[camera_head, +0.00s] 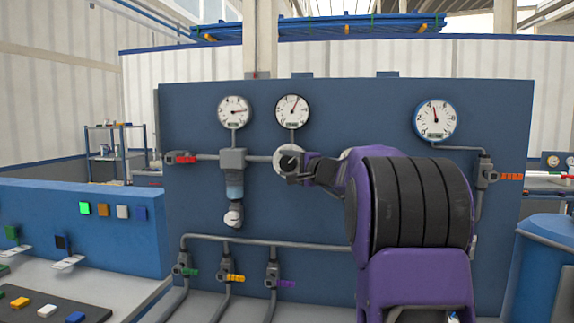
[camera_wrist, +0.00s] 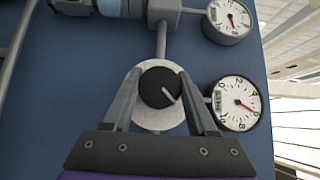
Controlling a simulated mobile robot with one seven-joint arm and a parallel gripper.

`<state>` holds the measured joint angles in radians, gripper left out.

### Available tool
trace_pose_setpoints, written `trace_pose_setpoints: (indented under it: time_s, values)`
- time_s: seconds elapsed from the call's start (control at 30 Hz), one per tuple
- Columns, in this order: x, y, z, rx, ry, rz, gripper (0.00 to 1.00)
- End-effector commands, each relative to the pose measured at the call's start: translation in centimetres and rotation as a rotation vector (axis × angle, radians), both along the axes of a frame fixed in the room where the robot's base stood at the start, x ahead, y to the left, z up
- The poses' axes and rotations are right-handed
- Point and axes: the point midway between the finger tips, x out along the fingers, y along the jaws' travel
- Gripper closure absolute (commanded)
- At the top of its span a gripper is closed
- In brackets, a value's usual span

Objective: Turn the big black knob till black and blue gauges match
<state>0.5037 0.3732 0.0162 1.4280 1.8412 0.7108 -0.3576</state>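The big black knob (camera_wrist: 160,88) sits on a round pale plate in the wrist view, with a light mark pointing to its lower right. My gripper (camera_wrist: 160,74) has one finger on each side of the knob, very close to it; I cannot tell whether they press on it.
A third, pale-rimmed gauge (camera_head: 233,112) stands left of the black one. Green, yellow and purple valves (camera_head: 285,283) sit below. A blue console (camera_head: 60,200) is at left.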

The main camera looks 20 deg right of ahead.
Motion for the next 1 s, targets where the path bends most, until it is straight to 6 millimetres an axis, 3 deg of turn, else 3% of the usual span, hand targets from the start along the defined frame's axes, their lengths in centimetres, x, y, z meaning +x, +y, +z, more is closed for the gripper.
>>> trace_pose_setpoints:
  time_s: [0.03, 0.2, 0.57, 1.0]
  values:
    - [-0.01, 0.00, 0.00, 0.000, 0.000, 0.000, 0.70]
    - [-0.02, -0.01, -0.01, 0.000, 0.000, 0.000, 0.98]
    - [-0.01, 0.04, 0.31, -0.062, 0.041, 0.001, 0.98]
    - [0.01, 0.05, 0.59, -0.345, 0.233, 0.001, 0.98]
